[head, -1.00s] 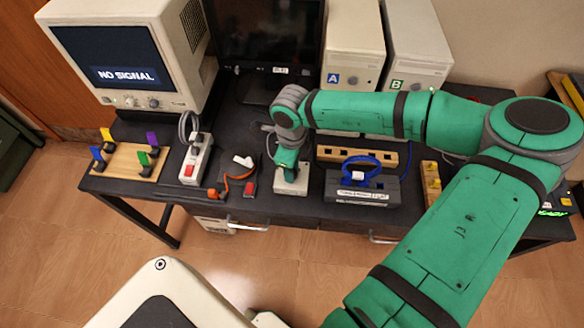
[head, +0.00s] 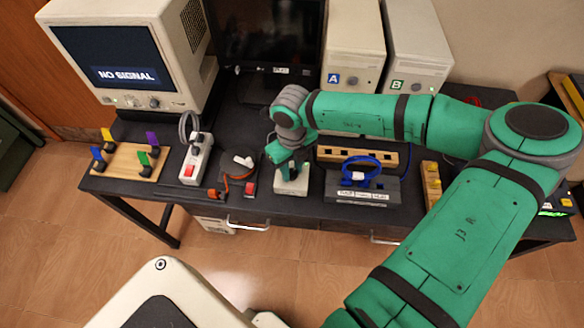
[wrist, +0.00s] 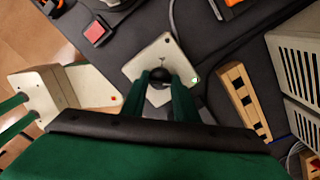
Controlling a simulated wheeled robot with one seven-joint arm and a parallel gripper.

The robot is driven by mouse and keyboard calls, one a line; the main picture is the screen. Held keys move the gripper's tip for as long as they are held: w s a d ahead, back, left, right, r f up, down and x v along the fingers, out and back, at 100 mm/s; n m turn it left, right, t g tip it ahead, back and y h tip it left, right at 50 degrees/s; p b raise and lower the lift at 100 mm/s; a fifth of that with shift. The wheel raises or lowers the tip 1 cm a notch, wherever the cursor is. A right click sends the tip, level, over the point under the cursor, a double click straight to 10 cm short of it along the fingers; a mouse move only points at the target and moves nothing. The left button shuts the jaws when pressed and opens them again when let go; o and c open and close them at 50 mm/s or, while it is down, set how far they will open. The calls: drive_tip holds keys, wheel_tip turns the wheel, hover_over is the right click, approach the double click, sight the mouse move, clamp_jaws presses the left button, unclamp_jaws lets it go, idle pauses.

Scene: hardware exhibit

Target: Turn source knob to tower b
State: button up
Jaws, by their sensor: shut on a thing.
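The source knob is a small black round knob (wrist: 159,76) on a pale square box (wrist: 136,70), which also shows on the bench in the head view (head: 291,188). My gripper (wrist: 160,84) points down over the box, with one finger on each side of the knob, shut on it. A green light shows near the box's right corner in the wrist view. The knob's pointer is hidden or too small to read. Tower A (head: 355,45) and tower B (head: 418,45) stand behind. The cream monitor (head: 125,60) reads NO SIGNAL.
Left of the box are a red-buttoned switch and orange cable (head: 240,180), a power strip (head: 196,158) and a board with coloured pieces (head: 130,160). To the right are a grey box with blue cable (head: 362,190) and a wooden slotted block (head: 340,153).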

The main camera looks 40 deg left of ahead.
sight(292, 171)
idle(0.4)
drive_tip(key=o, duration=1.1)
drive_tip(key=shift+c, duration=0.2)
drive_tip(key=shift+w+r, duration=0.1)
wheel_tip(292, 171, up, 11)
drive_tip(key=shift+f, duration=0.2)
